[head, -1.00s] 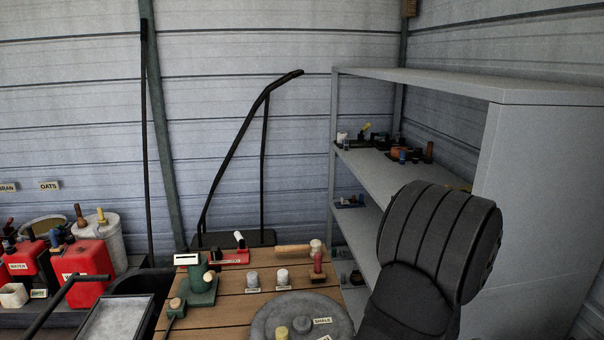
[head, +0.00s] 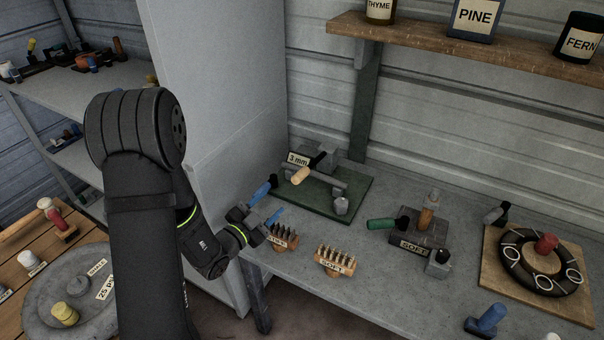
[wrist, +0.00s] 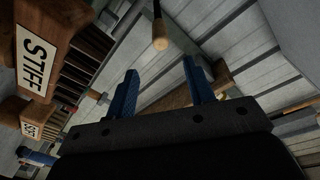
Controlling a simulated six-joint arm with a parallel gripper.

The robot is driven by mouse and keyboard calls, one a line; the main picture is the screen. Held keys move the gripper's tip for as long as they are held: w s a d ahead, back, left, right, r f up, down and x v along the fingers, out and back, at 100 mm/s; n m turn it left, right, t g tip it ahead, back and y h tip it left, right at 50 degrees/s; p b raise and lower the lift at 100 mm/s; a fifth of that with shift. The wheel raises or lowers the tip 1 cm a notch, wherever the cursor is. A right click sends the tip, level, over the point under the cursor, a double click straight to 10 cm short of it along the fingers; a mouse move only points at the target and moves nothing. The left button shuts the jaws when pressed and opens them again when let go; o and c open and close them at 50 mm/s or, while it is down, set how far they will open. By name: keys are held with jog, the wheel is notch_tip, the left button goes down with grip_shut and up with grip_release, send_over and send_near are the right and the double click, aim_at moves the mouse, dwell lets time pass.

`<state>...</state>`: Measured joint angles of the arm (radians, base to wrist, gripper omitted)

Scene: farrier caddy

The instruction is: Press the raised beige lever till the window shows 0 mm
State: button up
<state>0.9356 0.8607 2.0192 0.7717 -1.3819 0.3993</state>
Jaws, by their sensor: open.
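The beige lever (head: 302,174) sticks up at a slant on a device with a green base (head: 357,205) on the grey bench. The device's window (head: 298,159) reads 3 mm. My gripper (head: 270,201) has two blue fingers, spread open and empty. In the head view it is left of and below the lever, apart from it, above the bench edge. In the wrist view the gripper (wrist: 163,86) is open, and what looks like the beige lever (wrist: 159,32) stands ahead of the gap between the fingers, not touching them.
Two bristled blocks stand below the device: the STIFF one (head: 282,238), partly behind my gripper, and the SOFT one (head: 335,261). A wooden board with a black ring (head: 540,262) lies farther right.

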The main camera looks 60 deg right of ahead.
aim_at(308, 168)
jog(key=d, duration=0.5)
jog(key=s+d, duration=0.1)
jog(key=d, duration=0.4)
jog(key=s+d, duration=0.1)
jog(key=d, duration=0.5)
